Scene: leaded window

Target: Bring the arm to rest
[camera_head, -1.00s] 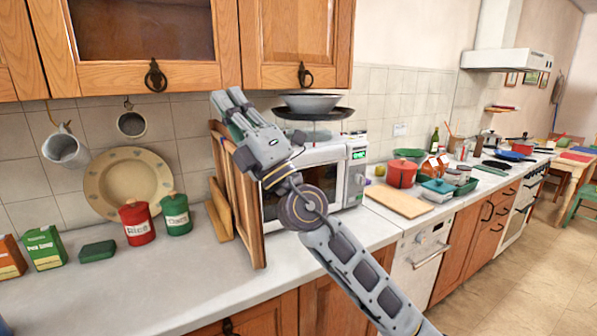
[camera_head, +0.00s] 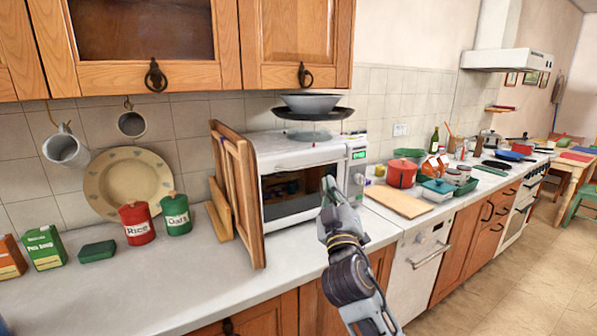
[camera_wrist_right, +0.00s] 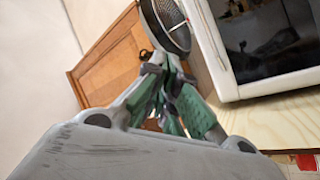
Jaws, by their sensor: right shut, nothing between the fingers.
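My right arm comes up from the bottom of the head view. My right gripper (camera_head: 328,188) is shut and empty, in front of the right side of the microwave (camera_head: 298,220), near its lower front. I cannot tell how far it is from the microwave. In the right wrist view the green-padded fingers (camera_wrist_right: 165,75) are close together with nothing held. The wrist view is tilted, with the microwave (camera_wrist_right: 225,75) at its right. My left gripper is not in view.
Wooden boards (camera_head: 238,200) lean left of the microwave. A dark pan and bowl (camera_head: 312,108) are above it. A chopping board (camera_head: 398,200) and red pot (camera_head: 402,172) are to the right. Rice (camera_head: 137,224) and oats (camera_head: 176,214) tins stand left. The front left counter (camera_head: 130,290) is clear.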

